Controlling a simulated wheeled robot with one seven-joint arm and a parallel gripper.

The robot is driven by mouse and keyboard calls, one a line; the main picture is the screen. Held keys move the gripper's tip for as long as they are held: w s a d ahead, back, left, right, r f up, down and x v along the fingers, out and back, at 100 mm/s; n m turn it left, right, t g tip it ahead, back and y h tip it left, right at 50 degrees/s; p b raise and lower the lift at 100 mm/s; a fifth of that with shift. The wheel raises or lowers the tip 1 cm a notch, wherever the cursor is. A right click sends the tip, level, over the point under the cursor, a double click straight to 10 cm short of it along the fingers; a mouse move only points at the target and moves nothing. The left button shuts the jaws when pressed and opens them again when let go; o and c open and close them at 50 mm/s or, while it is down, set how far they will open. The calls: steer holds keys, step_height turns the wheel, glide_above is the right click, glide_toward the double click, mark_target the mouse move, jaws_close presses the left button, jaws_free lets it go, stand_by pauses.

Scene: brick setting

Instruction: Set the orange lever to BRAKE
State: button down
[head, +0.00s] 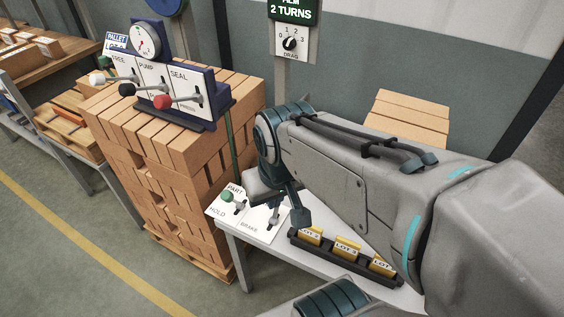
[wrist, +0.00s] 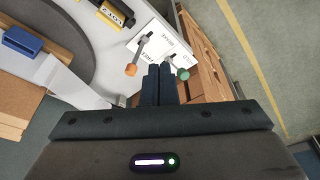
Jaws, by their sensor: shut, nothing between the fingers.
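The orange lever's knob (wrist: 131,69) shows in the wrist view, on a grey stem rising from a white label plate (wrist: 155,45). In the head view its grey stem (head: 274,216) stands by the word BRAKE, and my arm hides the knob. A green-knobbed lever (head: 228,197) stands on the neighbouring plate, marked PART and HOLD; its green knob (wrist: 183,73) also shows in the wrist view. My gripper (wrist: 160,69) is shut and empty, with its fingers between the two knobs in the picture, nearer the green one. I cannot tell whether it touches either.
A black tray (head: 340,262) with yellow LOT blocks lies on the white table (head: 260,236), right of the levers. A tall brick stack (head: 170,165) stands to the left, carrying a blue panel (head: 160,85) with several levers. A dial sign (head: 291,43) is behind.

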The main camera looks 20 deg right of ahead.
steer(key=w+d+f+m+g+y+b, duration=0.1)
steer(key=w+d+f+m+y+b, duration=0.25)
steer(key=f+b, duration=0.5)
steer(key=w+f+m+y+b, duration=0.3)
steer(key=f+m+y+b, duration=0.25)
steer(key=f+b, duration=0.3)
steer(key=w+d+f+m+t+b, duration=0.1)
steer(key=d+f+m+t+b, duration=0.1)
steer(key=d, duration=0.5)
steer(key=w+d+f+m+t+y+b, duration=0.1)
steer(key=w+d+f+m+t+b, duration=0.1)
steer(key=d+f+t+b, duration=0.2)
steer(key=w+d+f+m+t+b, duration=0.2)
steer(key=d+t, duration=0.4)
steer(key=d, duration=0.3)
steer(key=shift+d+f+m+y+b, duration=0.3)
steer(key=shift+d+f+y+b, duration=0.1)
steer(key=shift+f+b, duration=0.2)
steer(key=shift+r, duration=0.1)
steer(key=shift+w+a, duration=0.1)
